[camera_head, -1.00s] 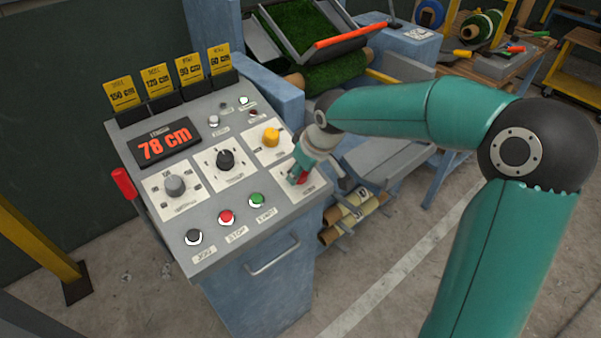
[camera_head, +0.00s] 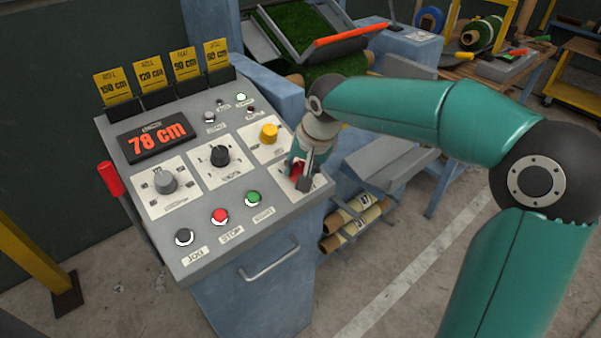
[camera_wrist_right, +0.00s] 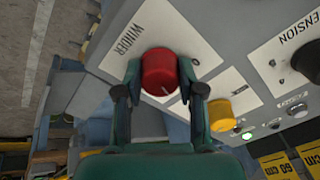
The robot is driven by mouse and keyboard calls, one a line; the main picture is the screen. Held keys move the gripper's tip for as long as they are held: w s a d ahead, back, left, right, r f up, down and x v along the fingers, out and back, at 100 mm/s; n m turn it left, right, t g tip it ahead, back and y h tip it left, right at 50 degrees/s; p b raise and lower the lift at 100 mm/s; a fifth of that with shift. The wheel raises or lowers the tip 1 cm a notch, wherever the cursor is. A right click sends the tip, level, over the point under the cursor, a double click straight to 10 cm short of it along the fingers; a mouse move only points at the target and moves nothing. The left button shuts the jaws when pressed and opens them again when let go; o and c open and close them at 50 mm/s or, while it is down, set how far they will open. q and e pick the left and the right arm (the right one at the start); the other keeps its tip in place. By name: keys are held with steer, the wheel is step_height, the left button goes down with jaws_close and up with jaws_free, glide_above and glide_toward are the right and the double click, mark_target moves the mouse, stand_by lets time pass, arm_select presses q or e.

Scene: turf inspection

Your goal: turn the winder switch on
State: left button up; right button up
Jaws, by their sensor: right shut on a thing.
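The winder switch is a red round knob (camera_wrist_right: 159,72) with a white mark on its rim, on a white plate labelled WINDER (camera_wrist_right: 140,45) in the right wrist view. My right gripper (camera_wrist_right: 160,85) has one finger on each side of the knob and is shut on it. In the head view my right gripper (camera_head: 301,175) covers much of the red knob at the right edge of the grey control panel (camera_head: 205,245). My left gripper is in neither view.
A yellow knob (camera_head: 268,133), a black knob (camera_head: 219,156) and a grey knob (camera_head: 165,182) are near on the panel. Black, red and green buttons line its front. A red-handled lever (camera_head: 111,178) stands at its left. The display (camera_head: 156,138) reads 78 cm.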

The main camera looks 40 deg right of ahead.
steer(key=m+b, duration=0.1)
steer(key=m, duration=0.2)
steer(key=shift+m, duration=0.3)
steer(key=shift+m+b, duration=0.35)
steer(key=shift+m, duration=0.85)
steer(key=o, duration=1.1)
steer(key=shift+o, duration=0.2)
steer(key=shift+r, duration=0.15)
steer(key=v, duration=1.1)
steer(key=shift+a+r, duration=0.15)
steer(key=shift+r, duration=0.2)
steer(key=shift+s, duration=0.1)
